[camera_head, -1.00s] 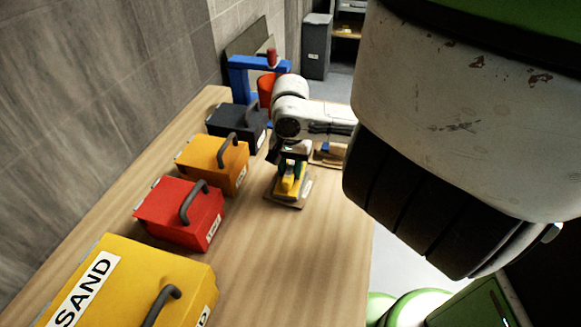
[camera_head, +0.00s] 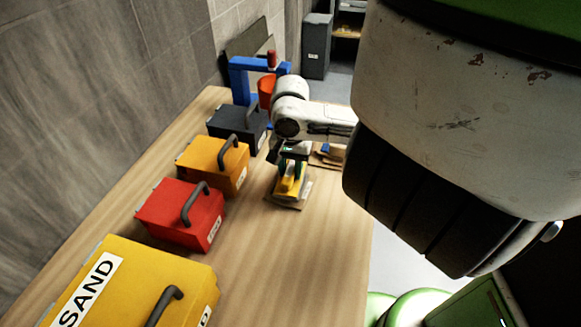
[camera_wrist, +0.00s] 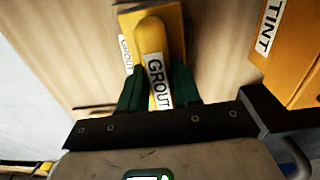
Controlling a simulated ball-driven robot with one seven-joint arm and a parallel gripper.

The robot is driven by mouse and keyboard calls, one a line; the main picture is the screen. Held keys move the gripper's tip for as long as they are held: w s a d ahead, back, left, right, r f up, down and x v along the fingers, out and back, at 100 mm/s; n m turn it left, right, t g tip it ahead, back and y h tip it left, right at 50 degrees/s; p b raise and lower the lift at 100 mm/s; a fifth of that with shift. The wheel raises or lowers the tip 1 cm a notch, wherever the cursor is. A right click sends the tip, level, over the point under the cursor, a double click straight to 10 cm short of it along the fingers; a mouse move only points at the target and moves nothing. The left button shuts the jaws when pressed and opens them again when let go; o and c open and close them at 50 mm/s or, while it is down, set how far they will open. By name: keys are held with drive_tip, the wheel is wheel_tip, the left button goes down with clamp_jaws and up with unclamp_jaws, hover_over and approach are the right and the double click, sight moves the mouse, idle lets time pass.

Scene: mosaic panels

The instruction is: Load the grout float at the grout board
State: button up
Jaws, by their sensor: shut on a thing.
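My gripper (camera_wrist: 157,92) is shut on the yellow handle of the grout float (camera_wrist: 150,40), a handle with a white GROUT label. Its dark green fingers stand on both sides of the handle. In the head view my gripper (camera_head: 289,167) points down over the table, with the yellow float (camera_head: 288,187) below it. A flat tan plate with a white label (camera_head: 304,190) lies under the float. In the wrist view an orange-yellow plate and another GROUT label show behind the handle. I cannot tell which plate is the grout board, or whether the float touches it.
A yellow SAND case (camera_head: 195,272), a red case (camera_head: 180,212), an orange case (camera_head: 213,160) and a dark case (camera_head: 240,122) line the wall side. The orange TINT case (camera_wrist: 297,65) is close on the right. A blue frame (camera_head: 238,80) stands behind. The front table is clear.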

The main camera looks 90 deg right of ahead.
sight(291, 167)
drive_tip(key=shift+r+p, duration=2.8)
drive_tip(key=shift+r, duration=0.4)
